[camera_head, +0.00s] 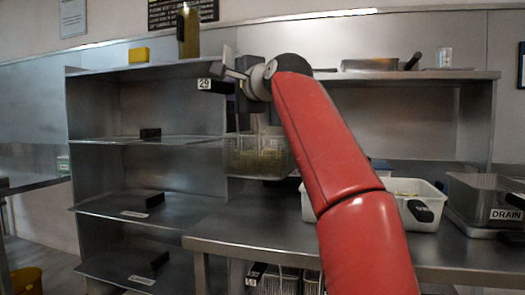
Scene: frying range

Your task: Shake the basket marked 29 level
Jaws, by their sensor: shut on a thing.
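The basket marked 29 (257,158) is a wire fry basket hanging below my gripper, with yellowish contents visible through its mesh. Its white tag (204,84) reading 29 is on the dark handle, left of the gripper. My gripper (240,82) is shut on the basket's handle at upper centre, in front of the shelf unit. The basket is in the air above the steel counter's left end. My red arm hides part of the counter behind it.
Steel shelves (150,208) stand at left, with dark handles on several levels. The counter (270,238) holds a white tub (433,190) and a steel pan marked DRAIN (468,205) at right. More wire baskets (275,283) sit below the counter. A yellow block (139,55) is on the top shelf.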

